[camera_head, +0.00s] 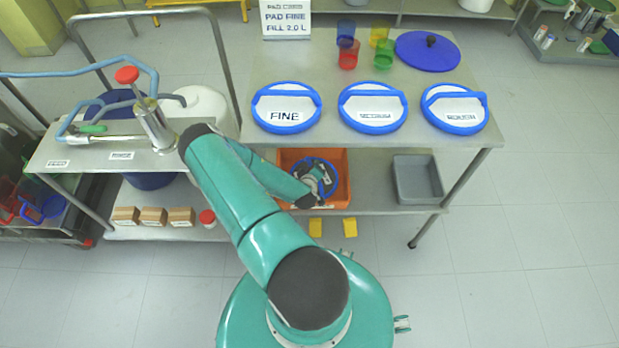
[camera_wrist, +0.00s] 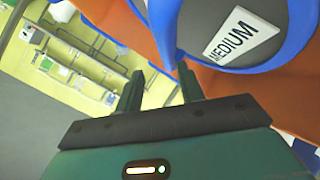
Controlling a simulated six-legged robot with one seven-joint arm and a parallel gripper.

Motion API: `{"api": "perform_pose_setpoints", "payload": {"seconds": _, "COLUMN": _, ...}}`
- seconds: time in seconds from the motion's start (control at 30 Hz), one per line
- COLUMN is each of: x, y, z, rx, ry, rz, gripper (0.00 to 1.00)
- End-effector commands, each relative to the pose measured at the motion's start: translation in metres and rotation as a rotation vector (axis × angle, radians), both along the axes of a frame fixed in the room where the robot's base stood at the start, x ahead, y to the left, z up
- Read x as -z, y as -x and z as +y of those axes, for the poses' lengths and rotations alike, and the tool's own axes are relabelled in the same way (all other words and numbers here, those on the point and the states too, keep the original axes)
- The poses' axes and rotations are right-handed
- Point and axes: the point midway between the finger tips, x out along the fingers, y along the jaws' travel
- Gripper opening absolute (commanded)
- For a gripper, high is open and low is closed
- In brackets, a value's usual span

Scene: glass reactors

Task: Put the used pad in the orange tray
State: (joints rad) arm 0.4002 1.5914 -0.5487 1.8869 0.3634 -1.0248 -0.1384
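The orange tray (camera_head: 343,163) sits on the lower shelf, below the table's front edge. A round pad with a blue rim (camera_head: 331,183) is inside it, partly hidden by my gripper. In the wrist view the pad (camera_wrist: 275,62) is close, tilted in the picture, with a white MEDIUM label (camera_wrist: 243,36) and a blue rim. The orange tray wall (camera_wrist: 272,98) shows around it. My gripper (camera_wrist: 160,78) has its two fingers apart, with nothing clearly held between them. The right finger is right beside the blue rim; contact cannot be told. In the head view my gripper (camera_head: 318,190) is over the tray.
Three blue-rimmed pads lie on the table: FINE (camera_head: 286,107), a middle one (camera_head: 373,107) and ROUGH (camera_head: 454,108). A grey tray (camera_head: 418,179) stands right of the orange tray. Coloured cups (camera_head: 383,55) and a blue lid (camera_head: 427,52) are behind. Small boxes (camera_head: 153,216) sit left.

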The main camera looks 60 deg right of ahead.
Motion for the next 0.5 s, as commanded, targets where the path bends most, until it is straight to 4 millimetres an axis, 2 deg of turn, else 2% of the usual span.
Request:
{"api": "perform_pose_setpoints", "payload": {"seconds": 0.4, "x": -0.043, "y": 0.025, "z": 0.073, "rx": -0.002, "ry": -0.001, "rz": 0.001, "gripper": 0.38}}
{"api": "perform_pose_setpoints", "payload": {"seconds": 0.5, "x": -0.051, "y": 0.030, "z": 0.086, "rx": -0.001, "ry": -0.001, "rz": 0.000, "gripper": 0.38}}
